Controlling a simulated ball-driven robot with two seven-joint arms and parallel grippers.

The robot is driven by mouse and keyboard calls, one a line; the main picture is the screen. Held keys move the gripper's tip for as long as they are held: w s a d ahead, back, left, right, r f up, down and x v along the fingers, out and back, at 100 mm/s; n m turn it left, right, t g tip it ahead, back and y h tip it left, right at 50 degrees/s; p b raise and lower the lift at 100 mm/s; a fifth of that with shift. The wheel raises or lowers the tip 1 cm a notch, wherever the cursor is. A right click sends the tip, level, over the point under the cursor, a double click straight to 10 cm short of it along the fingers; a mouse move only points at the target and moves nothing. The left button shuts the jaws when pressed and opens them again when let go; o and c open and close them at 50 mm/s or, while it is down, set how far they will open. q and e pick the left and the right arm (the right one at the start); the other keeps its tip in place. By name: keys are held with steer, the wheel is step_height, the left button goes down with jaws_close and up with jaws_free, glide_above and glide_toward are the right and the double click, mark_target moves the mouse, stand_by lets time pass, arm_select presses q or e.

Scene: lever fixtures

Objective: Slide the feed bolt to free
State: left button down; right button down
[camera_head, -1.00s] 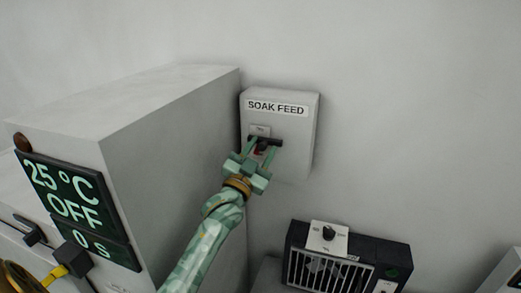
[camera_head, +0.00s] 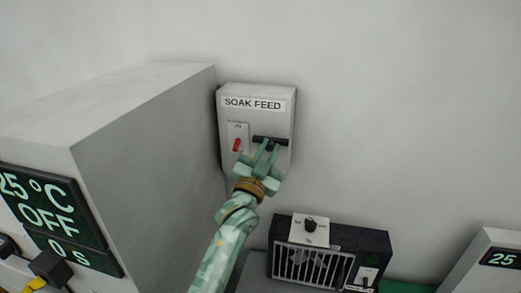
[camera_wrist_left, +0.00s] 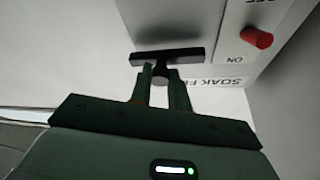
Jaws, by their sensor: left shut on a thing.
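The feed box (camera_head: 228,170), a pale box labelled SOAK FEED, is on the wall. Its feed bolt (camera_head: 283,142) is a dark horizontal bar on the right part of the front face. My left gripper (camera_head: 267,149) is at the bolt from below. In the left wrist view the bar (camera_wrist_left: 185,55) lies across the fingertips, and the fingers (camera_wrist_left: 161,84) are shut on the short dark knob (camera_wrist_left: 160,70) under it. A red lever (camera_head: 237,145) stands uncovered on a small plate left of the bolt. It also shows in the left wrist view (camera_wrist_left: 258,38). My right gripper is not in view.
A large grey cabinet (camera_head: 150,130) stands close to the left of the feed box. Its dark display (camera_head: 45,215) reads 25°C OFF, 0 s. A black grilled unit with a knob (camera_head: 330,255) is below right. The wall right of the box is bare.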

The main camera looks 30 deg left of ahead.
arm_select(q)
steer(key=c, duration=1.4)
jaws_free()
steer(key=shift+d, duration=0.25)
steer(key=shift+o, duration=0.4)
steer(key=shift+d, duration=0.15)
steer(key=shift+s+f, duration=0.3)
steer(key=shift+s, duration=0.15)
steer(key=b+v, duration=0.4)
steer(key=v, duration=1.1)
steer(key=shift+s, duration=0.25)
steer(key=shift+r, duration=0.1)
